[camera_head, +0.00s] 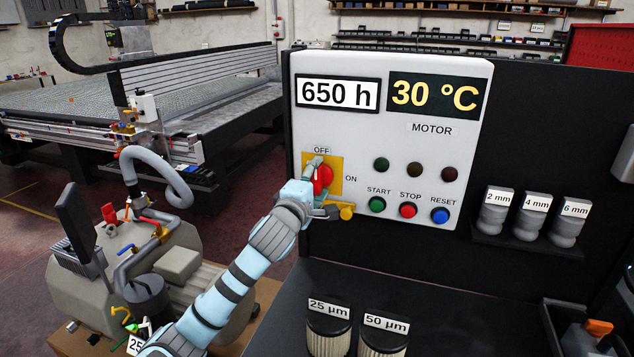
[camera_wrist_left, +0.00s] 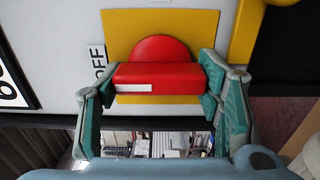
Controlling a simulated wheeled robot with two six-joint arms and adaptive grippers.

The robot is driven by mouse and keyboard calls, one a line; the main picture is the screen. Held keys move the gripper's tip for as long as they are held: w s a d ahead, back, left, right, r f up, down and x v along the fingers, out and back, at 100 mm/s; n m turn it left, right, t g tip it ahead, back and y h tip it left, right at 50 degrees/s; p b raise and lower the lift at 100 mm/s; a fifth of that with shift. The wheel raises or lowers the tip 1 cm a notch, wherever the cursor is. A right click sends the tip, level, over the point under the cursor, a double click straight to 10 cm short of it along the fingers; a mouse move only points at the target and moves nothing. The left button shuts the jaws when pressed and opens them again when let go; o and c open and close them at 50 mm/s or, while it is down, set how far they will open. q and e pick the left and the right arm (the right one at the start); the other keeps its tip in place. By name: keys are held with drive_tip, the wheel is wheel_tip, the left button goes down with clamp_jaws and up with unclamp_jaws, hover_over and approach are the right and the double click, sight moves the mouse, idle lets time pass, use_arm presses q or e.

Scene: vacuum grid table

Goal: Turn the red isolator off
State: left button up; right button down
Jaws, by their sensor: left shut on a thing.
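The red isolator (camera_head: 323,177) is a red rotary handle on a yellow plate (camera_head: 335,162) on the white control panel, between the OFF label (camera_head: 321,150) and the ON label (camera_head: 351,179). My left gripper (camera_head: 317,188) reaches it from below left and is shut on the handle, partly hiding it. In the left wrist view, the red handle bar (camera_wrist_left: 158,78) lies across between both fingers, touching or nearly touching each end. Its white mark (camera_wrist_left: 134,88) is at the end towards the OFF label (camera_wrist_left: 97,62), so the handle appears to point to OFF. My right gripper is not in view.
A yellow part (camera_head: 346,211) sticks out just below the isolator. START (camera_head: 377,205), STOP (camera_head: 408,210) and RESET (camera_head: 439,215) buttons are to the right. Labelled grey holders (camera_head: 532,215) stand on a shelf at right; two filters (camera_head: 328,328) stand on the dark surface below.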

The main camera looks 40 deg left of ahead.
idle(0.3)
use_arm(q)
drive_tip(key=o, duration=1.2)
drive_tip(key=shift+c, duration=0.2)
drive_tip(key=v, duration=1.2)
